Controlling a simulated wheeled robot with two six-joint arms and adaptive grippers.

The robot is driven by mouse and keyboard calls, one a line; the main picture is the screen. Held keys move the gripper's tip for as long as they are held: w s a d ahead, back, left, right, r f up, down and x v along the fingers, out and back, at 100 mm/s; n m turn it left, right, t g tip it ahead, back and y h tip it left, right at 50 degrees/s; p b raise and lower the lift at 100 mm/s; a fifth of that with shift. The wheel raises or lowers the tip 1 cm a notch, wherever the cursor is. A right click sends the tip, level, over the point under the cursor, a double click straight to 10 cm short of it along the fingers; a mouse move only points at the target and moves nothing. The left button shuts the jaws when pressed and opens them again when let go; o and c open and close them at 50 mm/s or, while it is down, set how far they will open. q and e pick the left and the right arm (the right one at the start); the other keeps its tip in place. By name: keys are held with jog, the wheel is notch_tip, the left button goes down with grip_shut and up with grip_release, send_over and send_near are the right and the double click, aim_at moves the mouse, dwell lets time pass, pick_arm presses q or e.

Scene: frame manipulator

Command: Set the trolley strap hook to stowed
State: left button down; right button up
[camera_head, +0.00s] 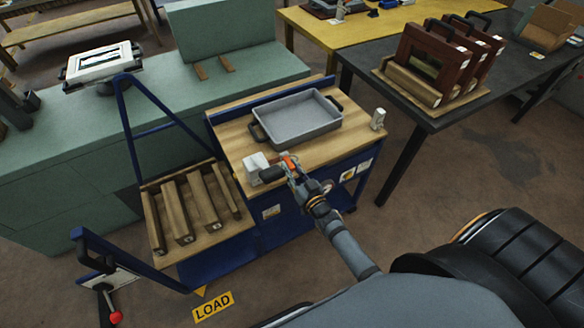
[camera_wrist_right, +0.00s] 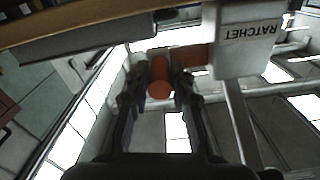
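The strap hook appears as an orange-red cylindrical grip (camera_wrist_right: 159,76) in the right wrist view, with a short red strap (camera_wrist_right: 195,56) running to a white box marked RATCHET (camera_wrist_right: 245,42). In the head view the white ratchet box (camera_head: 256,166) sits at the front edge of the trolley's wooden top (camera_head: 228,142), with the orange part (camera_head: 290,161) beside it. My right gripper (camera_head: 292,170) is at this orange part; in the wrist view its fingers (camera_wrist_right: 160,88) lie against both sides of the grip. My left gripper is not in view.
A grey tray (camera_head: 297,119) with black handles stands on the trolley top. A small white block (camera_head: 378,118) is at its right corner. Wooden bars (camera_head: 190,208) lie on the lower shelf at left. A dark table (camera_head: 420,95) with framed panels stands at right.

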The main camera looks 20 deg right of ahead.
jog(key=o, duration=0.4)
jog(key=s, duration=0.8)
jog(key=s+d, duration=0.1)
jog(key=s, duration=0.3)
